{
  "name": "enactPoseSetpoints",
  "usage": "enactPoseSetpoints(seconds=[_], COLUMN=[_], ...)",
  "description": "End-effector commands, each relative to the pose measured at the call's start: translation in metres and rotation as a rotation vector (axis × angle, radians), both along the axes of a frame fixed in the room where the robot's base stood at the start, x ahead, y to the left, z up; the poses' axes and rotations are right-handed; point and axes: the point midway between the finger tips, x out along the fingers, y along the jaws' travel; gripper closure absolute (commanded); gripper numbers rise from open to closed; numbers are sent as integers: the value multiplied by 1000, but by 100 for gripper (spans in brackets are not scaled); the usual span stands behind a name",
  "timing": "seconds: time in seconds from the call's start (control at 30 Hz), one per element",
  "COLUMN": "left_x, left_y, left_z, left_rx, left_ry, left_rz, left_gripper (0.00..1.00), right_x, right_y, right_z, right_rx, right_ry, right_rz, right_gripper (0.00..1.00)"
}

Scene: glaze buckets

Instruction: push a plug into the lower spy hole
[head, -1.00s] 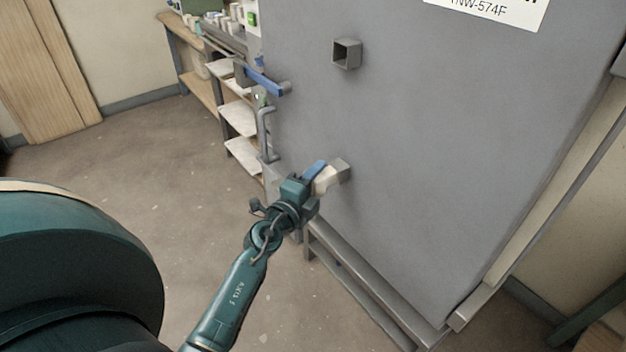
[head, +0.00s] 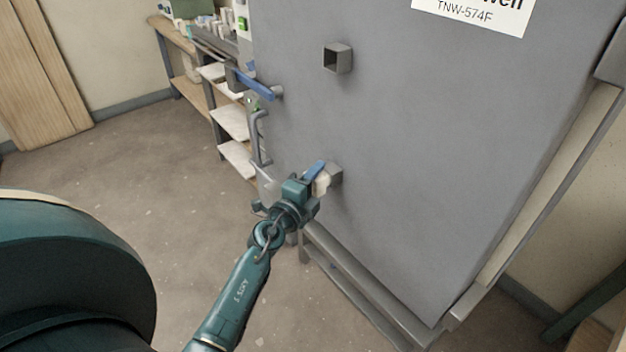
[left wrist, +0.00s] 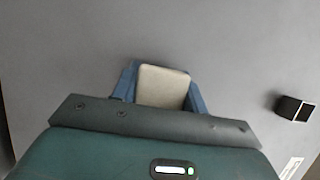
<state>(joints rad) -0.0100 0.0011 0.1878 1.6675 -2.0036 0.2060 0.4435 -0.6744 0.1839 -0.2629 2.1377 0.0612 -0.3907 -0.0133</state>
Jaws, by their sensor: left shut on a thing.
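My left gripper (head: 317,178) is shut on a cream-coloured plug (head: 322,184) at the lower spy hole (head: 336,174), a short square grey tube on the grey kiln door. The plug's front end is at the tube's mouth; how deep it sits inside I cannot tell. In the left wrist view the plug (left wrist: 163,87) is between the blue fingers, and it hides the lower hole. The upper spy hole (head: 338,58) is an open, empty square tube higher on the door; it also shows in the left wrist view (left wrist: 294,108). My right gripper is not in view.
A blue-handled latch (head: 256,86) and a grey bar handle (head: 260,138) stick out at the door's left edge. Shelves with white slabs (head: 230,122) stand behind. A grey metal frame (head: 350,283) runs below the door. The floor (head: 120,160) at the left is clear.

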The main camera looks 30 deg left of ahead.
Motion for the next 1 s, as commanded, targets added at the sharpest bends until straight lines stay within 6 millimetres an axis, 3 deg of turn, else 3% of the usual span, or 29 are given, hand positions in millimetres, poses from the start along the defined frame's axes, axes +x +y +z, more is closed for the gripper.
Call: enactPoseSetpoints(seconds=[1.0], left_x=[11], left_y=[-5], left_z=[0], left_rx=[-1], left_ry=[-2], left_rz=[1], left_gripper=[81], right_x=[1], right_y=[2], right_z=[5], right_rx=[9], right_ry=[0], right_rz=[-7], right_gripper=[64])
